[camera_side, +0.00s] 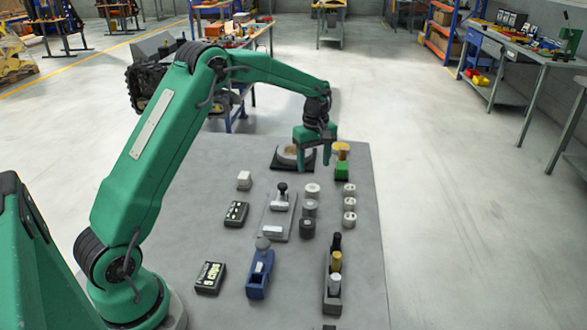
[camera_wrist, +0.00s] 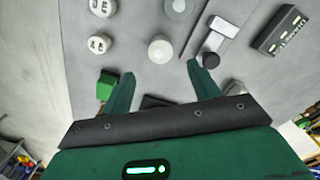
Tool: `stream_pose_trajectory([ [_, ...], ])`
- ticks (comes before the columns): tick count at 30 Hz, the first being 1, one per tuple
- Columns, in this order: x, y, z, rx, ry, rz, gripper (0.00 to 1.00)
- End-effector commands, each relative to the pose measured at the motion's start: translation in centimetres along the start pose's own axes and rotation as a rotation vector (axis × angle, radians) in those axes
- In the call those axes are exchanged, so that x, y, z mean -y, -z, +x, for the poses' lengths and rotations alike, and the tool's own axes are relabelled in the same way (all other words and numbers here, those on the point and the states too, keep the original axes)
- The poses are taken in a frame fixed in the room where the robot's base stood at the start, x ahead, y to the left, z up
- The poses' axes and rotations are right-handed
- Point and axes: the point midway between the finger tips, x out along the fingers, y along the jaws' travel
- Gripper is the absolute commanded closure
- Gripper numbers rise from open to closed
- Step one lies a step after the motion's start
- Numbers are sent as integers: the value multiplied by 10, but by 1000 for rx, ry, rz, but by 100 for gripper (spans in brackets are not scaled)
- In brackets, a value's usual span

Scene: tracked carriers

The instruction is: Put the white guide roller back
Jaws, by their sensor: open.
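A plain white roller (camera_side: 313,190) stands upright at the far end of a row with grey and dark rollers (camera_side: 310,208). It also shows in the wrist view (camera_wrist: 161,48), just beyond my fingertips, roughly midway between them. My gripper (camera_side: 313,164) points down above the far part of the table, open and empty; its two fingers are spread in the wrist view (camera_wrist: 160,70). I cannot tell for certain which one is the guide roller.
A dark tray with a round pale piece (camera_side: 288,153) sits behind my gripper; a green block (camera_side: 342,173) is right of it. A grey plate with a black knob (camera_side: 276,227), a blue tool (camera_side: 259,278), a dark holder (camera_side: 333,300) and black boxes (camera_side: 209,277) lie nearer.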

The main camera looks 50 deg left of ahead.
Motion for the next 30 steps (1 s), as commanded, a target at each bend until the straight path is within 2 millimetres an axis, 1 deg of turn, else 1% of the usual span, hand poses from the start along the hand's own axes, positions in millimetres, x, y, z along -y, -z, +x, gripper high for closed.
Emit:
stream_pose_trajectory([
  [1, 0, 0, -8, -1, -2, 0, 39],
  [3, 0, 0, -14, -1, -2, 0, 39],
  [9, 0, 0, -25, 0, 0, 0, 39],
  [26, 0, 0, -26, 0, 0, 0, 39],
  [30, 2, -2, -30, -2, -5, 11, 39],
])
